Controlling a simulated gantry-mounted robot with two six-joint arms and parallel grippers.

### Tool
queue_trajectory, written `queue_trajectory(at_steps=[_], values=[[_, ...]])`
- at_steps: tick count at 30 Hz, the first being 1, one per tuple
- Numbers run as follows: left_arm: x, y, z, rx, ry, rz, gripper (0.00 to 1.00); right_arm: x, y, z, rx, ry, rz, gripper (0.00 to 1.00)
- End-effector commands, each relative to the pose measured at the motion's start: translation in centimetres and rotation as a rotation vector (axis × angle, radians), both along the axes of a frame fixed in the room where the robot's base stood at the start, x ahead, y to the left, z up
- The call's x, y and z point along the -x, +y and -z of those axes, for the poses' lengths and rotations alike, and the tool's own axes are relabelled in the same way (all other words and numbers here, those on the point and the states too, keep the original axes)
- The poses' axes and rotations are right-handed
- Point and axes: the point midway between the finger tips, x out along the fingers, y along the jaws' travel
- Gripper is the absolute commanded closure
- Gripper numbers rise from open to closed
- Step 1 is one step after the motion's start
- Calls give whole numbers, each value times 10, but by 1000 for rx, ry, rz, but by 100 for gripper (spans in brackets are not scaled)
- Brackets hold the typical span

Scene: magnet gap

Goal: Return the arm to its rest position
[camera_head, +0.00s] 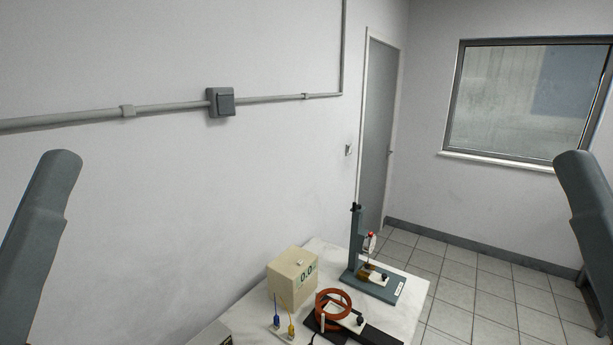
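Two grey arm links of mine show, one at the left edge and one at the right edge of the head view. Both grippers are out of the picture, so I cannot see their state. No gripper shows over the white table (322,258) at the bottom.
A blue plug (276,321) and a yellow plug (291,328) stand near the beige box. Another box (214,336) is cut off at the bottom edge. A wall lies behind the table, with a door (376,130) and a window (520,100) farther off. Tiled floor (480,290) is open at right.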

Motion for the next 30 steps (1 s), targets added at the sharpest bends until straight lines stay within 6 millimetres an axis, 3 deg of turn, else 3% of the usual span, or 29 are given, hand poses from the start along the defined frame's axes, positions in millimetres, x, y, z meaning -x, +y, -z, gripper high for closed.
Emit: queue_trajectory(at_steps=[1,3,9,12,16,30], values=[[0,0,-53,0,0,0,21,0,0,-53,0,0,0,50],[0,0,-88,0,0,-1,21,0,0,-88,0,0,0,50],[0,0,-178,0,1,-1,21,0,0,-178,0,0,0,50],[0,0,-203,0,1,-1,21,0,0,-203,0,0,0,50],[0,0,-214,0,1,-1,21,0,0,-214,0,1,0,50],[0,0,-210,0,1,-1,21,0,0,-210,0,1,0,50]])
